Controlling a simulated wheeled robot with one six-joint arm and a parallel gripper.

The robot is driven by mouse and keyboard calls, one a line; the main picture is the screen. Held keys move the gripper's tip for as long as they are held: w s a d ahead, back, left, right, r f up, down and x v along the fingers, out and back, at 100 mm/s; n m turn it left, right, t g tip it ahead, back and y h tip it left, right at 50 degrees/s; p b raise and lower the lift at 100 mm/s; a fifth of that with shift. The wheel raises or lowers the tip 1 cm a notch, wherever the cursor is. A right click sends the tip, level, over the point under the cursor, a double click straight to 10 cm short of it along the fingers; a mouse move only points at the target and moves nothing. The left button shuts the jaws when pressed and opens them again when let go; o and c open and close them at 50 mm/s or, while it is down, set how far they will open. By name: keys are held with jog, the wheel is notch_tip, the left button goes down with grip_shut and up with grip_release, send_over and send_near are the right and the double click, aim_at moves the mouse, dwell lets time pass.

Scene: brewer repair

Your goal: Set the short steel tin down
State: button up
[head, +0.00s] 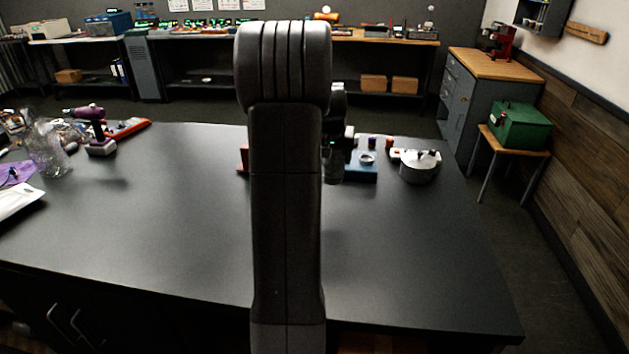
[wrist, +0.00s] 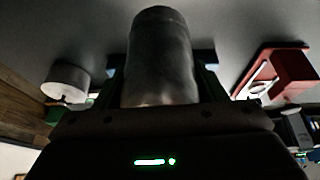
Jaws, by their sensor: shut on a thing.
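The short steel tin (wrist: 160,58) is a dull grey cylinder that fills the middle of the wrist view. My gripper (wrist: 161,88) is shut on it, with a dark finger on each side. In the head view my gripper (head: 338,150) is beyond my upright arm, over the far part of the dark table (head: 420,265). The tin (head: 333,173) shows there as a small dark shape below the gripper, partly hidden. I cannot tell whether its base touches the table.
A blue block (head: 365,174) stands just right of the gripper, and a round metal pot (head: 420,170) further right. A red box (wrist: 280,70) is partly hidden by my arm in the head view. The table's front is clear.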

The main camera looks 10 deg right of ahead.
notch_tip(320, 180, down, 10)
jog(key=shift+w+r+p, duration=0.1)
jog(key=shift+p, duration=0.85)
jog(key=o, duration=1.1)
